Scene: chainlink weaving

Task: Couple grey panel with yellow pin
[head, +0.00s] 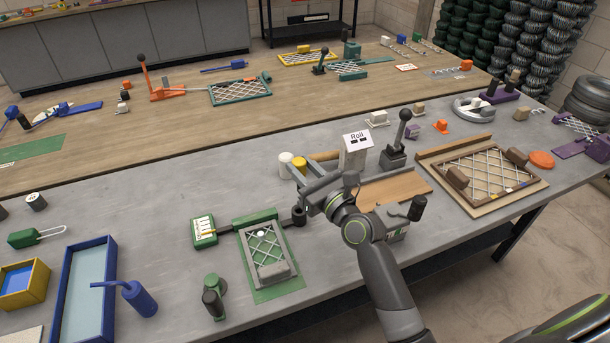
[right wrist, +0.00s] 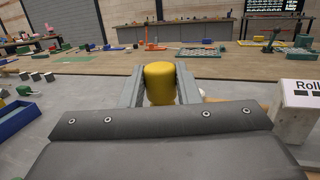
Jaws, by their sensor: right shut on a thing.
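The yellow pin (head: 300,164) is a short upright cylinder with a rounded top. My right gripper (head: 310,186) is shut on it near the middle of the grey table. In the right wrist view the yellow pin (right wrist: 160,82) sits between the two grey fingers, and its lower end is hidden by the gripper body. The grey panel (head: 247,254) is a frame with wire mesh, lying on a green base (head: 287,284) to the lower left of the gripper. A grey block (head: 273,272) lies across its near end, and a small white round piece (head: 261,234) is on the mesh. My left gripper is not in view.
A white cylinder (head: 286,162) stands close beside the yellow pin. A sign reading "Roll" (head: 358,142) stands to the right, by a black lever (head: 402,130). A green box (head: 203,232) and a dark bar with a knob (head: 298,214) are near the panel.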

